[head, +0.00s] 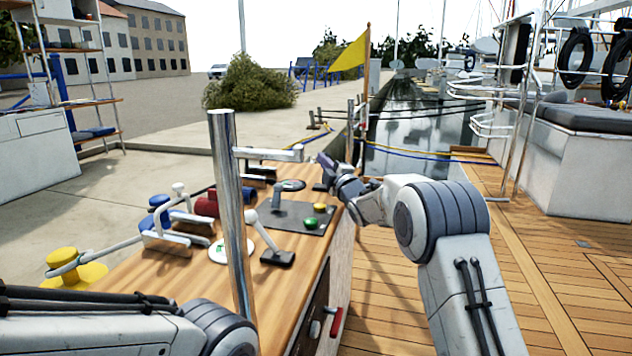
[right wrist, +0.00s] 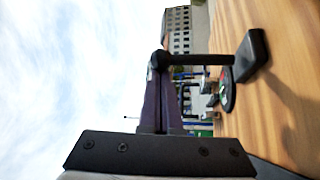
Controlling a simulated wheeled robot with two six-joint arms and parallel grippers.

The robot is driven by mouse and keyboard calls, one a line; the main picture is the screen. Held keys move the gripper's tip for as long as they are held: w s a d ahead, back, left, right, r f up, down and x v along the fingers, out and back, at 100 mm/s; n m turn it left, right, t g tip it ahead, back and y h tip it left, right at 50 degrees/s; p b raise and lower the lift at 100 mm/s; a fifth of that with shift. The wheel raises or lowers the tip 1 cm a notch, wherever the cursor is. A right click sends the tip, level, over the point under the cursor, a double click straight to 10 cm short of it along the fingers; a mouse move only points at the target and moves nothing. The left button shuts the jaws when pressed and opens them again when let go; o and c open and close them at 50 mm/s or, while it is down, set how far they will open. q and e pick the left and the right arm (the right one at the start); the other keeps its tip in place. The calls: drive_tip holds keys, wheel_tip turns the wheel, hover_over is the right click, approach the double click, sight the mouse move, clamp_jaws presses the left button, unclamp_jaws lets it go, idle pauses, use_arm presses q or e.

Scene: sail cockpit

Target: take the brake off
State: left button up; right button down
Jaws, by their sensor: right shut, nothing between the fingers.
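My right gripper (head: 326,163) is shut and empty, above the far right edge of the wooden console (head: 185,270). In the right wrist view its fingers (right wrist: 160,95) are together beside an upright dark lever (right wrist: 200,59) on a black base (right wrist: 252,55); I cannot tell if they touch it. In the head view that base (head: 320,187) shows under the gripper, which hides most of the lever. A second lever (head: 262,232) leans on a black base nearer me. A third, grey lever (head: 277,196) stands on a dark panel. No readable label shows which is the brake. My left gripper is out of frame.
A steel post (head: 231,200) rises in front of the console. The panel carries a green button (head: 310,223) and a yellow button (head: 320,207). White discs with green marks (head: 290,185) lie near the levers. The deck (head: 400,290) on the right is clear.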

drive_tip(key=d+m+t+b, duration=0.1)
drive_tip(key=m+b, duration=0.1)
drive_tip(key=s+d+f+m+t+b, duration=0.1)
drive_tip(key=m, duration=0.1)
drive_tip(key=shift+d+f+t+h+b, duration=0.1)
drive_tip(key=shift+d+t+h+b, duration=0.2)
drive_tip(key=shift+h+b, duration=0.1)
use_arm(q)
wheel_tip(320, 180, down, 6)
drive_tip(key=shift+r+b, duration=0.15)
drive_tip(key=shift+b, duration=0.2)
use_arm(e)
drive_tip(key=shift+d, duration=0.35)
drive_tip(key=shift+s+d, duration=0.1)
drive_tip(key=s+p, duration=0.1)
drive_tip(key=s, duration=0.1)
drive_tip(key=s+a+p, duration=0.1)
drive_tip(key=s, duration=0.2)
drive_tip(key=s+f+p, duration=0.1)
drive_tip(key=s, duration=0.2)
drive_tip(key=shift+a+f, duration=0.1)
drive_tip(key=shift+a, duration=0.1)
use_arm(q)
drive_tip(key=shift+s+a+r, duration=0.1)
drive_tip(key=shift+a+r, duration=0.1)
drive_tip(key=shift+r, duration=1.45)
use_arm(e)
drive_tip(key=shift+s+d+f, duration=0.15)
drive_tip(key=shift+s+f, duration=0.15)
drive_tip(key=shift+s, duration=0.3)
